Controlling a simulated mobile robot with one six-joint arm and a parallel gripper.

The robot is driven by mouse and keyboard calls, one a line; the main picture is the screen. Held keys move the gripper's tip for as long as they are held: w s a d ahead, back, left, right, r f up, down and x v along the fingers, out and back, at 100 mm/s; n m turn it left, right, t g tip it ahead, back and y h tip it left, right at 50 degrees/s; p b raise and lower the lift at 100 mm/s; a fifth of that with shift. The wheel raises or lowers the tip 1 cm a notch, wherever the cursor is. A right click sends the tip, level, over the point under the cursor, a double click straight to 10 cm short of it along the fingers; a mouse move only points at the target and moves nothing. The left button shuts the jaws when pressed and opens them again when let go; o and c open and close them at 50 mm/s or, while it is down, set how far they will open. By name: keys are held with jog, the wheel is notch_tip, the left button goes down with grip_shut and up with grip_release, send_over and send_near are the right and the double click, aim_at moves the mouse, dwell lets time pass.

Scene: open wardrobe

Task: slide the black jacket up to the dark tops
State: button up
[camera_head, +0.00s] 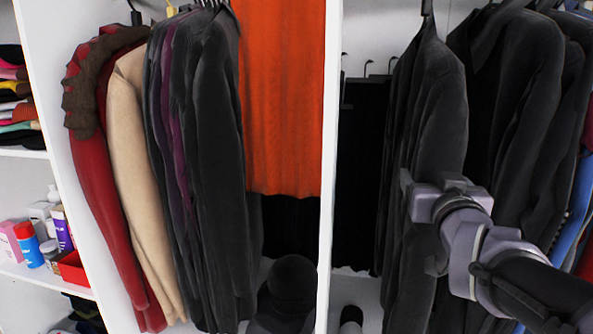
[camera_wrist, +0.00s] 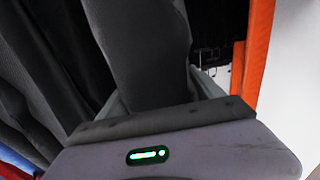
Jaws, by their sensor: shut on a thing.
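The black jacket (camera_head: 440,110) hangs in the right bay of the wardrobe, left of the other dark garments. My gripper (camera_head: 420,198) is shut on the jacket around sleeve height. In the wrist view the jacket's dark sleeve (camera_wrist: 147,45) runs between the fingers of my gripper (camera_wrist: 158,96). Parts of the fingertips are hidden by the cloth and the gripper body. Dark tops (camera_head: 525,75) hang close to the right of the jacket, with a narrow gap at the top. They also show at the left of the wrist view (camera_wrist: 55,50).
A white divider (camera_head: 330,130) separates the bays. Black garments (camera_head: 362,150) hang on hooks left of the jacket. The left bay holds red, beige and dark clothes (camera_head: 212,130) and an orange garment (camera_head: 283,90). Blue and red clothes (camera_head: 577,205) hang far right.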

jog(key=shift+d, duration=0.15)
jog(key=o, duration=2.1)
jog(key=shift+s+d, duration=0.1)
jog(key=shift+o, duration=0.2)
jog(key=p+v, duration=0.1)
jog(key=v, duration=1.6)
jog(key=shift+s, duration=0.2)
